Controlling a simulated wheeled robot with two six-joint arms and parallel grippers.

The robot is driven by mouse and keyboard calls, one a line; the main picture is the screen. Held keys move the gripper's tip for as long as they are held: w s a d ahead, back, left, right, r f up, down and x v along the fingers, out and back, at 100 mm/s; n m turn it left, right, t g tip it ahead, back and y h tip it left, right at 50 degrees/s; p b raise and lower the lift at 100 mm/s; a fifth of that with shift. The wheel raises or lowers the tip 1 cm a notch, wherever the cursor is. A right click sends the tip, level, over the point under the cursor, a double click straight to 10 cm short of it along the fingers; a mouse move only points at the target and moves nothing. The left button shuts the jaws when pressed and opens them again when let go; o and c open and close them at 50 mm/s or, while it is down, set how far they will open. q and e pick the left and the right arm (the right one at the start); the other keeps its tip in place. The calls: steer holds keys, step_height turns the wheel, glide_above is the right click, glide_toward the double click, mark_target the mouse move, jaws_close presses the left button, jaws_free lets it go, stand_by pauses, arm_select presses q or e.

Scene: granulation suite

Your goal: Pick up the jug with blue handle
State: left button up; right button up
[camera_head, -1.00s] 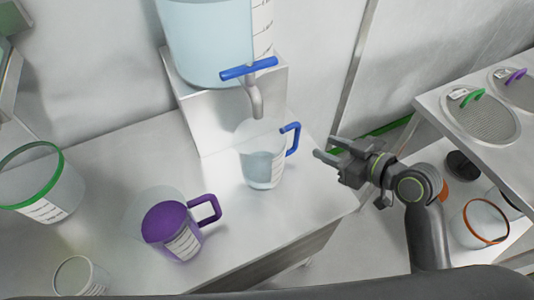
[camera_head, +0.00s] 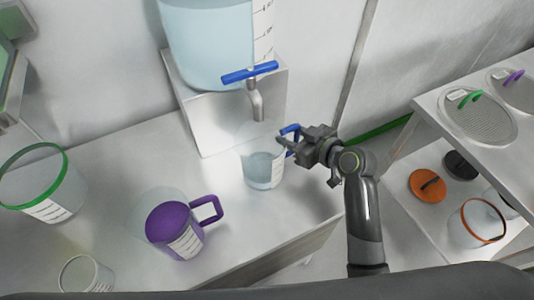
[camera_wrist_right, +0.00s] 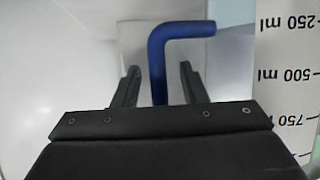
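The clear jug with the blue handle (camera_head: 263,168) stands upright on the metal bench under the tap, with pale liquid inside. Its blue handle (camera_wrist_right: 158,60) runs between the two fingers of my right gripper (camera_wrist_right: 160,82) in the right wrist view. The fingers are open, with a gap on each side of the handle. In the head view my right gripper (camera_head: 288,143) is at the jug's right side and partly covers the handle. My left gripper is not in view.
A large liquid vessel (camera_head: 205,40) with a blue-handled tap (camera_head: 256,95) is above the jug. A purple-lidded jug (camera_head: 178,230), a green-rimmed container (camera_head: 50,205) and a small clear beaker (camera_head: 84,275) share the bench (camera_head: 255,225). A shelf unit (camera_head: 445,120) stands right.

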steer(key=shift+w+a+f, duration=0.1)
steer(key=shift+w+a, duration=0.05)
steer(key=shift+w, duration=0.05)
jaws_close()
stand_by(0.5)
